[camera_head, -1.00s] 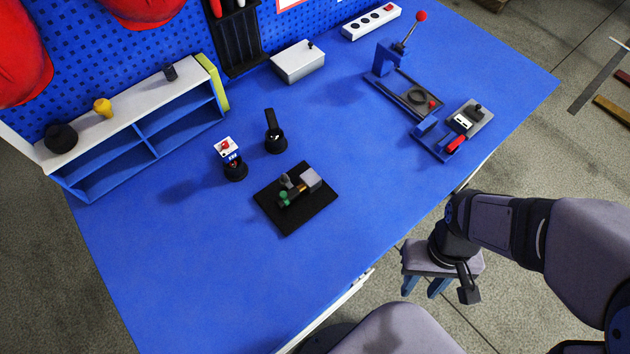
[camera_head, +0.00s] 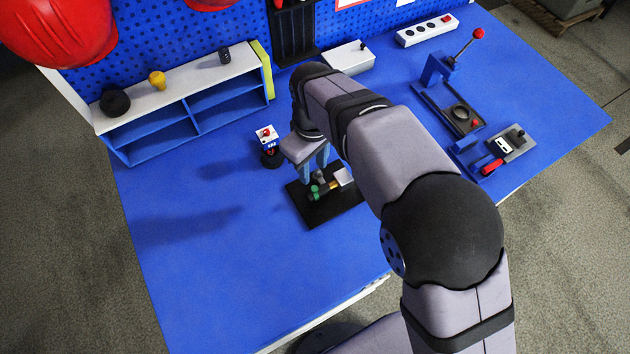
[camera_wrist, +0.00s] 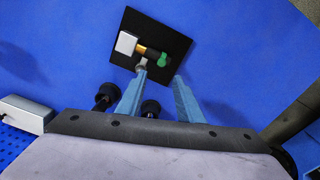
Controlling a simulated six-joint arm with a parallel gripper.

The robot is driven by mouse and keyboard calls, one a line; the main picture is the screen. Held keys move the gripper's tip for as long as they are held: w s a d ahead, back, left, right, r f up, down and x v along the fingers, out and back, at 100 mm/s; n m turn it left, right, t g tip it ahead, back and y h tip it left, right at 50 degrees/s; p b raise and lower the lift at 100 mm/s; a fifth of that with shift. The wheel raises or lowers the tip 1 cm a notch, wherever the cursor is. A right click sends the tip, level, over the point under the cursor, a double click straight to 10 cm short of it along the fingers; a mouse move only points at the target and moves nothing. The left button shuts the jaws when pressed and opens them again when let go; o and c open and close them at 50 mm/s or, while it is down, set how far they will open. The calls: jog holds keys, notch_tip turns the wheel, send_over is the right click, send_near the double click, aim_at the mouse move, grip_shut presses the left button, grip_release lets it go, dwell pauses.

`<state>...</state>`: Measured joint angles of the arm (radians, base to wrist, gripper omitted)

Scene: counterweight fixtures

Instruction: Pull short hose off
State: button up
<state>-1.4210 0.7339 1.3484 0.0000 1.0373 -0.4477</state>
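The fixture stands on a black square base plate (camera_head: 342,212), which also shows in the wrist view (camera_wrist: 178,40). It has a pale grey block (camera_wrist: 126,43), a brass piece (camera_wrist: 141,50), a short dark sleeve (camera_wrist: 152,54) that looks like the hose, and a green end piece (camera_wrist: 162,59). A small grey stub (camera_wrist: 141,64) sticks out at the side. My gripper (camera_wrist: 160,80) is open, its two blue fingers wide apart with nothing between them. In the head view my gripper (camera_head: 315,172) is above the fixture's far side and partly hides it.
Two dark round holders (camera_wrist: 105,94) (camera_wrist: 151,108) are beside and below my fingers. One carries a red-and-white item (camera_head: 267,136). A white box (camera_head: 348,57), a shelf (camera_head: 190,80) and a lever fixture (camera_head: 440,75) are farther off. The table's left front is clear.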

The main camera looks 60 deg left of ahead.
aim_at(314, 188)
jog(key=shift+d+n, duration=0.3)
jog(key=shift+n, duration=0.3)
jog(key=shift+f, duration=0.1)
jog(key=shift+f+p, duration=1.25)
jog(key=shift+f, duration=2.35)
grip_shut()
